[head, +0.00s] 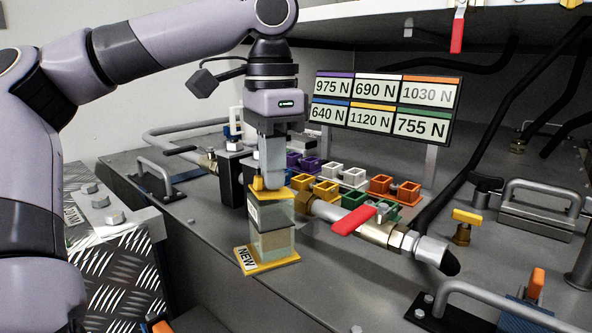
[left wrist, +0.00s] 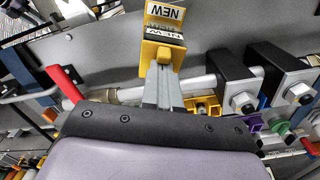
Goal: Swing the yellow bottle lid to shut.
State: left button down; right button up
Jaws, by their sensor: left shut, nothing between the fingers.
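The yellow bottle (head: 272,240) stands upright on the grey deck. It has a clear body, a yellow foot marked NEW and a yellow lid (head: 270,194) at its top. My left gripper (head: 271,184) points straight down with its fingers together and empty, its tips at or just above the lid. They hide part of the lid, so I cannot tell whether they touch it or whether the lid lies fully flat. In the left wrist view the lid (left wrist: 153,52) shows just beyond my fingers (left wrist: 162,68). My right gripper is not in view.
A pipe with a red lever (head: 353,221) runs close to the right of the bottle. Several coloured square holders (head: 380,186) stand behind it, below a board of force labels (head: 385,105). A black block (head: 231,178) stands to the left. The deck in front of the bottle is clear.

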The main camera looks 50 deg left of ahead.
pick_arm(q)
jog(key=shift+s+f, duration=0.1)
jog(key=shift+s, duration=0.1)
jog(key=shift+r, duration=3)
